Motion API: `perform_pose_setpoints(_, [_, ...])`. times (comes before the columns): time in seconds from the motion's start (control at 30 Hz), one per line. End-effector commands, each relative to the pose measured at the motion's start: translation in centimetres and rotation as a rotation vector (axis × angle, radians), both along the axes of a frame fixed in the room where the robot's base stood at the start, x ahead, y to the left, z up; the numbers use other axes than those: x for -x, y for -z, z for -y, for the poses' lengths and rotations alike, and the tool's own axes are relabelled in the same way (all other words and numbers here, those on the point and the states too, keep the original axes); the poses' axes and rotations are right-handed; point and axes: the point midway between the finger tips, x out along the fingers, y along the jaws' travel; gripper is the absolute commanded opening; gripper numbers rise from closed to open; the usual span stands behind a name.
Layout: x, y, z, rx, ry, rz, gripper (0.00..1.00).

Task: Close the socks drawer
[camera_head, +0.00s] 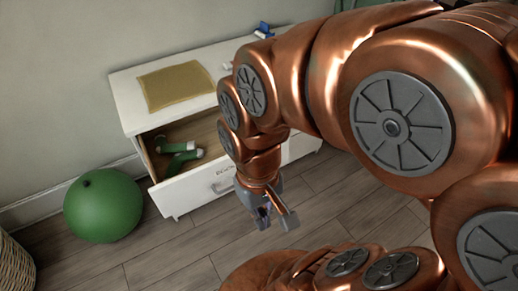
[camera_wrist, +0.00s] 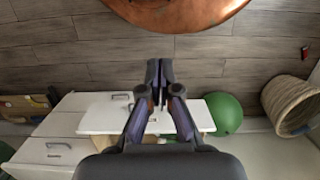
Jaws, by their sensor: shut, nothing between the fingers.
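The socks drawer (camera_head: 195,187) stands pulled out of the white dresser at its left side. Green and white socks (camera_head: 180,158) lie inside it. Its front carries a handle and a partly hidden label. In the wrist view, the white drawer front (camera_wrist: 100,116) shows behind my fingers, which hide its middle. My gripper (camera_head: 272,217) points down in front of the drawer, just right of its handle in the head view. The fingertips also show together in the wrist view (camera_wrist: 159,72), shut and empty. I cannot tell whether they touch the drawer front.
A yellow cloth (camera_head: 175,85) lies on the dresser top (camera_head: 128,92), with a small blue object (camera_head: 264,28) near the back. A green ball (camera_head: 102,206) sits on the floor left of the drawer. A wicker basket (camera_head: 14,268) stands at the lower left. Wooden floor in front is clear.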

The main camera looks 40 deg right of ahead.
Motion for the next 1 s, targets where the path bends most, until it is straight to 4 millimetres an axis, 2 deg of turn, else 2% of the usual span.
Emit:
perform_pose_setpoints(0.03, [-0.5, 1.3, 0.1, -0.012, 0.059, 0.006, 0.0])
perform_pose_setpoints(0.17, [-3.0, 4.0, -0.1, -0.063, 0.292, 0.045, 0.0])
perform_pose_setpoints(0.33, [-7.4, 7.5, 0.6, -0.155, 0.694, 0.096, 0.0])
perform_pose_setpoints(0.47, [-10.7, 9.8, 2.1, -0.236, 1.008, 0.123, 0.0])
perform_pose_setpoints(0.57, [-13.0, 11.4, 4.0, -0.302, 1.257, 0.136, 0.0])
perform_pose_setpoints(0.77, [-17.0, 14.5, 9.6, -0.46, 1.759, 0.147, 0.0])
perform_pose_setpoints(0.9, [-18.7, 16.6, 14.8, -0.592, 2.115, 0.138, 0.0])
perform_pose_setpoints(1.0, [-19.3, 18.0, 19.1, -0.701, 2.364, 0.13, 0.0])
